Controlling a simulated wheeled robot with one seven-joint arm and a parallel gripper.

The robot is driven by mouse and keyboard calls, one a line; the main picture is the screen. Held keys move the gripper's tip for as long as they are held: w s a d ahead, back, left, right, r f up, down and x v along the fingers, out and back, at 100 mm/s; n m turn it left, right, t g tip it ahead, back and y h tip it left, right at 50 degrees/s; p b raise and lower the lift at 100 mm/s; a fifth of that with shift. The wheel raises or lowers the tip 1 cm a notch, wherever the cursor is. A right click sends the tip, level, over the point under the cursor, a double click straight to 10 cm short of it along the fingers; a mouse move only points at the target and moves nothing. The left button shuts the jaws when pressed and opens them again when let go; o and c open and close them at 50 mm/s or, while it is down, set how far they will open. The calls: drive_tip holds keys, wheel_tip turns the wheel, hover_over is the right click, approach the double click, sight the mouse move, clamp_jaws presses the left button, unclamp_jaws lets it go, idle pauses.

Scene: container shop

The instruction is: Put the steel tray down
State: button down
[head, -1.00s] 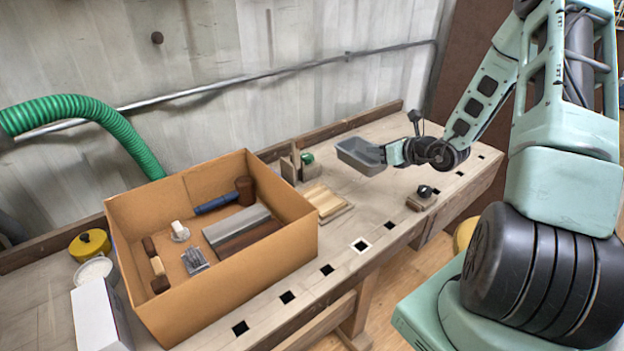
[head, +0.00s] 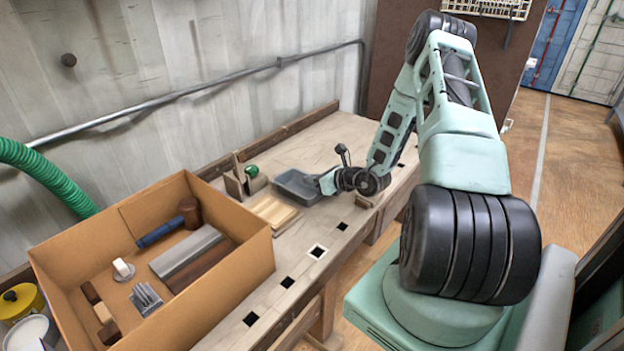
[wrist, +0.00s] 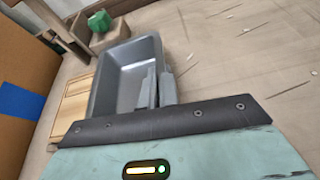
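The steel tray (head: 296,190) is a grey, open, empty rectangular pan. In the head view it is level, low at the bench top, right of the wooden board; I cannot tell whether its base touches the bench. My gripper (head: 324,182) is at its right end. In the wrist view the tray (wrist: 112,78) lies ahead of my gripper (wrist: 158,86), with one finger inside the near right wall and one outside, closed on that wall. The tray's underside is hidden.
The workbench (head: 316,143) has clear room behind the tray. A striped wooden board (head: 272,212) lies close to its left. A wooden holder with a green item (head: 252,171) stands behind left. A large cardboard box (head: 240,262) with tools fills the left. Square holes line the front edge.

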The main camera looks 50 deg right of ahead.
drive_tip(key=shift+f, duration=0.15)
drive_tip(key=c, duration=2)
unclamp_jaws()
drive_tip(key=o, duration=0.3)
